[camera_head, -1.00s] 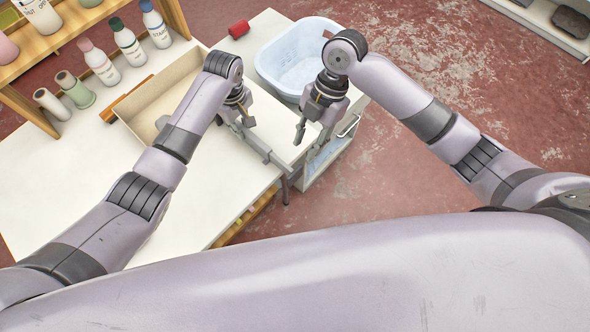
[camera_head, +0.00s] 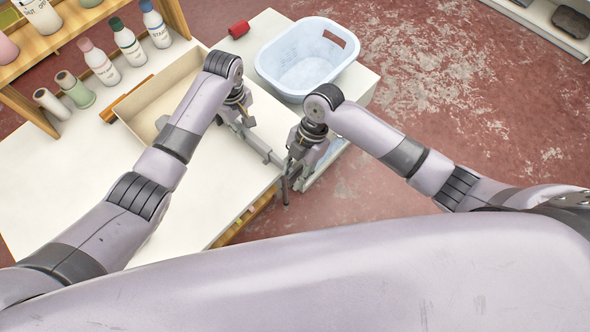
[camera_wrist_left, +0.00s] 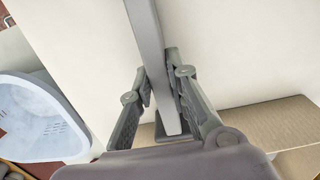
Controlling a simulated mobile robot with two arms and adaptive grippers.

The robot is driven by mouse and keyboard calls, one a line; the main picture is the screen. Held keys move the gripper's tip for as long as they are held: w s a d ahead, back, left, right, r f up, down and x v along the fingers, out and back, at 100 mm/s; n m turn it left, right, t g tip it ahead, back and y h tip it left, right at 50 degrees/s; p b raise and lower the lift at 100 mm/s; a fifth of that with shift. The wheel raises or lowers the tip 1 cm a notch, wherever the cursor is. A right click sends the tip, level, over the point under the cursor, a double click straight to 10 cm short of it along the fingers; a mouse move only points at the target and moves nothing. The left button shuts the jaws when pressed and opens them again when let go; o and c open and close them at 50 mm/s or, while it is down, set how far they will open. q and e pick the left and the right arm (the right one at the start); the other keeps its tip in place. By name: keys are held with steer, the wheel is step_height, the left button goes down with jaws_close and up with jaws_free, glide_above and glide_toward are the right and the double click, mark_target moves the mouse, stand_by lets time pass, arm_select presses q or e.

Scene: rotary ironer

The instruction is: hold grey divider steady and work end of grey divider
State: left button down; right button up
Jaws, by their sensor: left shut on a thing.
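The grey divider (camera_head: 268,154) is a long narrow bar above the white tabletop, reaching to the table's right front corner. In the left wrist view the divider (camera_wrist_left: 152,60) runs up between the fingers. My left gripper (camera_wrist_left: 159,90) is shut on it, a finger against each side; in the head view my left gripper (camera_head: 238,121) is partly hidden by its own wrist. My right gripper (camera_head: 294,172) is at the divider's end by the table corner. Its fingers overlap the bar end in the picture, so whether they are open or touching cannot be told.
An open cardboard box (camera_head: 138,124) stands left of my left gripper. A pale blue basket (camera_head: 306,62) and a red roll (camera_head: 239,29) are at the back. Bottles (camera_head: 99,63) and spools (camera_head: 75,90) stand at the left. The front tabletop (camera_head: 215,190) is clear.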

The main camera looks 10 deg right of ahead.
steer(key=shift+c, duration=0.6)
jaws_close()
steer(key=shift+w, duration=0.1)
